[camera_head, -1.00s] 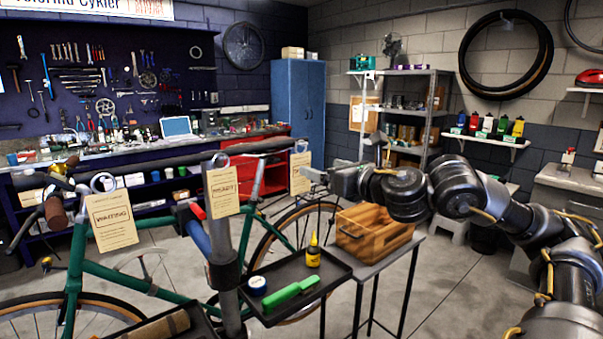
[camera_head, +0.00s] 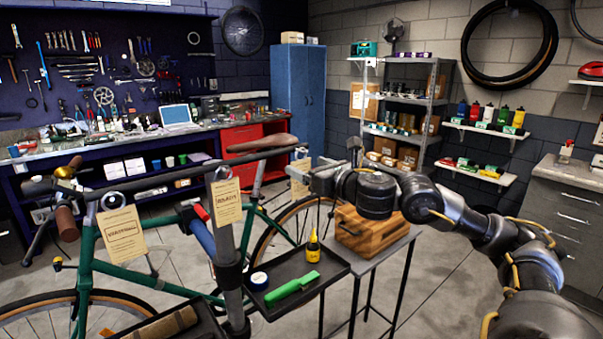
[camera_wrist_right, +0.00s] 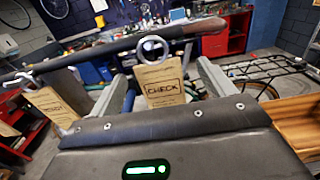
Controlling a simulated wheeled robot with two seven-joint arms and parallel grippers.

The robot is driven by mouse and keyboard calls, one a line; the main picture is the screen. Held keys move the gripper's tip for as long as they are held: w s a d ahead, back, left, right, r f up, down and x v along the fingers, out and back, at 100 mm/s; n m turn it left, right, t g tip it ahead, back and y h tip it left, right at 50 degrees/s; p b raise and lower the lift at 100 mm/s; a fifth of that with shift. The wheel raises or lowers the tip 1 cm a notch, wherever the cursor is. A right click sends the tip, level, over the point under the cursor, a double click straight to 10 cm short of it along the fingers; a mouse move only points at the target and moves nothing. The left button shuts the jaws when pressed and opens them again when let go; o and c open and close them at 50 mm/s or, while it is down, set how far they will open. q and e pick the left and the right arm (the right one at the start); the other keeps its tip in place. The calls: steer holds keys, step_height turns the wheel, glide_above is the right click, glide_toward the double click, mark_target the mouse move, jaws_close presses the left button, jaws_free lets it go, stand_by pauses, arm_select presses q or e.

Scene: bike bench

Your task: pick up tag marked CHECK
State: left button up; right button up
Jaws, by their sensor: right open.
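The tag marked CHECK (camera_wrist_right: 164,86) is a tan card hanging by a pale ring from the dark bar (camera_wrist_right: 110,52). In the wrist view it shows upright between the two fingers of my right gripper (camera_wrist_right: 158,82), which is open. I cannot tell whether a finger touches it. In the head view the CHECK tag (camera_head: 299,184) is the rightmost of three, partly hidden by the right gripper (camera_head: 311,182). Two similar tags hang further left, one at the middle (camera_head: 227,203) and one at the left (camera_head: 122,232). My left gripper is not in view.
A green bicycle (camera_head: 140,282) stands below the bar. A wooden crate (camera_head: 372,236) stands on a small table under my right arm.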

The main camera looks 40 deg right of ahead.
mark_target(302, 163)
steer(key=shift+w+r+p, duration=0.2)
steer(key=shift+w+p, duration=0.05)
steer(key=shift+p, duration=0.2)
steer(key=w+p, duration=0.2)
steer(key=w, duration=0.2)
steer(key=shift+w+a, duration=0.1)
steer(key=shift+w, duration=0.3)
steer(key=shift+s, duration=0.1)
steer(key=c, duration=1.1)
